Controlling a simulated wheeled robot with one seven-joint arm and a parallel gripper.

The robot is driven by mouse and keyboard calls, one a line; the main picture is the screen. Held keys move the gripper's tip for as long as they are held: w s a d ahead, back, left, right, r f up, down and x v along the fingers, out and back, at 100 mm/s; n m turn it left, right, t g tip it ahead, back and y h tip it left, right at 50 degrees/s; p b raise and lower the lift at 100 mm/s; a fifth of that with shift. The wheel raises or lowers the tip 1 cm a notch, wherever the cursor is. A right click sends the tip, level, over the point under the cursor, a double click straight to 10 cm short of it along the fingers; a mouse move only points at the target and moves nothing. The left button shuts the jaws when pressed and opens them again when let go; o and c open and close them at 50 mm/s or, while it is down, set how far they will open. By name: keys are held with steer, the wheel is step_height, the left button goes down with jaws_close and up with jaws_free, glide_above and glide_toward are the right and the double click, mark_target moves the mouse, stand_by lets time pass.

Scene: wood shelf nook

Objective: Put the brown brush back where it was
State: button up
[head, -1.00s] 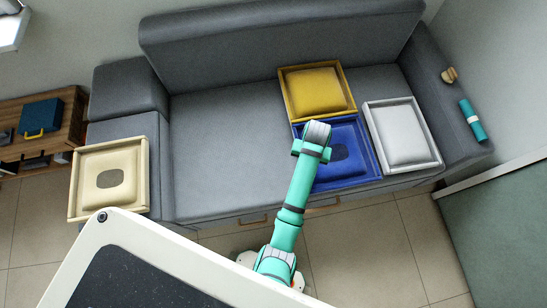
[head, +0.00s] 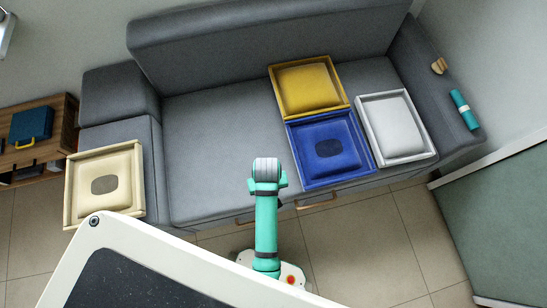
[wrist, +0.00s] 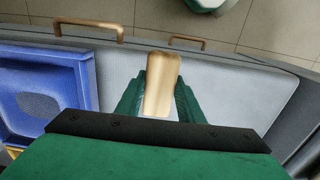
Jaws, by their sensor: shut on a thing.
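The brown brush (wrist: 163,82) shows in the wrist view as a tan, wooden-looking piece between the green fingers of my gripper (wrist: 158,103). My gripper is shut on it. A pale part shows at its lower end, partly hidden by the gripper. The wrist view has the grey sofa behind it and the blue tray (wrist: 88,95) to the left.
A yellow tray (head: 278,88), a white tray (head: 376,135) and a cream tray (head: 74,190) with a dark oval patch lie on the sofa (head: 215,140). A teal roll (head: 464,109) and a small tan object (head: 439,65) are on the right armrest. The sofa's middle-left seat is clear.

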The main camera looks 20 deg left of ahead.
steer(key=w, duration=0.1)
steer(key=w+f, duration=0.1)
steer(key=w, duration=0.1)
steer(key=shift+w+a+f, duration=0.3)
steer(key=shift+w+a, duration=0.1)
steer(key=w+f, duration=0.1)
steer(key=f, duration=0.1)
steer(key=w+f, duration=0.1)
steer(key=w, duration=0.1)
steer(key=w+f, duration=0.1)
steer(key=f, duration=0.1)
steer(key=shift+w+a+f, duration=0.2)
steer(key=shift+a+f, duration=0.1)
steer(key=shift+f, duration=0.05)
steer(key=shift+w+f, duration=0.15)
steer(key=shift+f, duration=0.7)
steer(key=shift+w+f, duration=0.1)
steer(key=shift+f, duration=0.75)
steer(key=shift+f, duration=0.1)
steer(key=o, duration=1.1)
